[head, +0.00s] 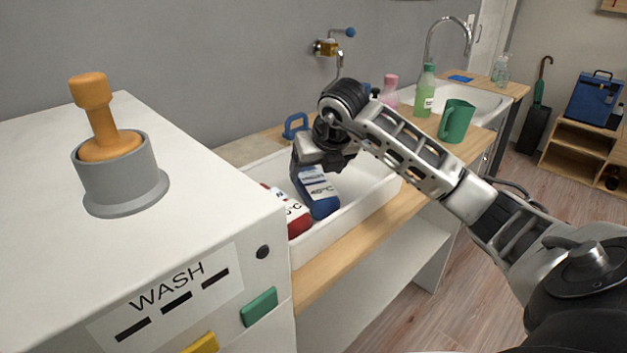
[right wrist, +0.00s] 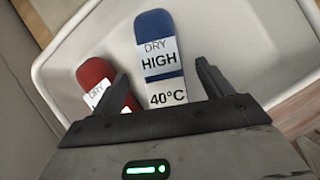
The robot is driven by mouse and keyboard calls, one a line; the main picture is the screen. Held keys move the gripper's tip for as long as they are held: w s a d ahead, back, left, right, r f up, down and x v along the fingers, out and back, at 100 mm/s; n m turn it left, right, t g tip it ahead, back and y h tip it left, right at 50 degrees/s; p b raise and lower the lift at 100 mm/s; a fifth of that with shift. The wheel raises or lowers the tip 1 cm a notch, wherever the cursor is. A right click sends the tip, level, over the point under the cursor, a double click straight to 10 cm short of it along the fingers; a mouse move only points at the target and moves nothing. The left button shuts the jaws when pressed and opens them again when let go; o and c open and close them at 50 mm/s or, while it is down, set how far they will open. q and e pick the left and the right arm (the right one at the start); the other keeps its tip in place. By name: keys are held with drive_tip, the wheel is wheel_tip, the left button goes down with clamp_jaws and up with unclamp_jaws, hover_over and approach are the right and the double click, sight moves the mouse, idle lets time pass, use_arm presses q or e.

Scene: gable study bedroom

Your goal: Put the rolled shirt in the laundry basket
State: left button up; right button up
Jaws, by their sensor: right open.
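Either could be a rolled shirt. My right gripper (head: 318,168) is above the far end of the blue item. In the right wrist view its open fingers (right wrist: 162,82) stand either side of the blue item; contact cannot be told. No clear laundry basket is seen. My left gripper is not in view.
A white box marked WASH (head: 215,205) stands at left, with an orange-handled plunger in a grey cup (head: 118,185) on top. Behind my right arm are a green jug (head: 456,121), a green bottle (head: 425,92) and a sink (head: 487,103).

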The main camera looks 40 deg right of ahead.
drive_tip(key=shift+v, duration=2.75)
